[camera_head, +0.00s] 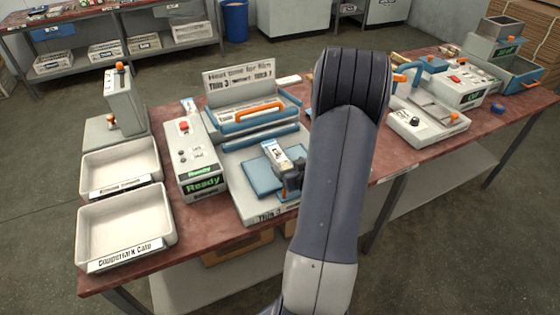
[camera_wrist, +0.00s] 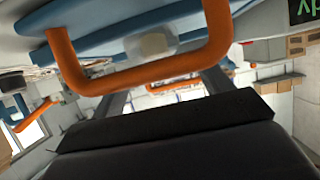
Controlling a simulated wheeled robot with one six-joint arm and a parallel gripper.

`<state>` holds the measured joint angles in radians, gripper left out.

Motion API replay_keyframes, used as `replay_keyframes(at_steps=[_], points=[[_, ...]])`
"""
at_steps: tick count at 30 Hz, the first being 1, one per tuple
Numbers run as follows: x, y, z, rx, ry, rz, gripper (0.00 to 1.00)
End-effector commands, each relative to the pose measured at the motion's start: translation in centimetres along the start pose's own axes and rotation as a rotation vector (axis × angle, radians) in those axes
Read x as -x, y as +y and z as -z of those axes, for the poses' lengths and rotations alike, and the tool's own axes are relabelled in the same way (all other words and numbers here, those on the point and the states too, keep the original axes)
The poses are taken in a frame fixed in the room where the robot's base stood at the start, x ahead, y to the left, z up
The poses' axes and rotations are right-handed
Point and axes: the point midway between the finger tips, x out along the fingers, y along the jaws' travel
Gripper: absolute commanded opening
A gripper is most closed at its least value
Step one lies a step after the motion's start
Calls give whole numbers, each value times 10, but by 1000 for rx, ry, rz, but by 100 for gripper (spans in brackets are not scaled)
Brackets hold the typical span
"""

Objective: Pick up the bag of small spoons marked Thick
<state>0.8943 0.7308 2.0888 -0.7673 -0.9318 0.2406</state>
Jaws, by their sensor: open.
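I cannot make out a bag of small spoons marked Thick for certain. In the head view a small pale packet-like piece with dark marks (camera_head: 276,153) shows over the blue pad of the press, right by my gripper; its label is too small to read. My gripper (camera_head: 290,182) is dark, partly hidden by my arm, and low over the front of the press. In the wrist view its fingers (camera_wrist: 164,92) are spread with no object clearly between them. An orange handle (camera_wrist: 150,72) on a blue bar crosses close in front of them.
The press (camera_head: 238,200) carries an orange handle and a heat-time sign (camera_head: 240,80). A control box (camera_head: 196,160) reading Ready stands left of it. Two pale trays (camera_head: 125,232) sit at the table's left end. Another machine (camera_head: 428,122) stands right of my arm.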

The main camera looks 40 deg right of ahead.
Motion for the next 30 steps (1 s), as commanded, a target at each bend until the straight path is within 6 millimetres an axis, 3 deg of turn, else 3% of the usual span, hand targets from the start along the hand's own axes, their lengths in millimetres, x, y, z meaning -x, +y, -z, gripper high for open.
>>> replay_keyframes(at_steps=[10,20,30], points=[[-42,-2,2,1,0,2,75],[-48,-2,2,1,0,0,75],[-48,-2,2,1,0,0,47]])
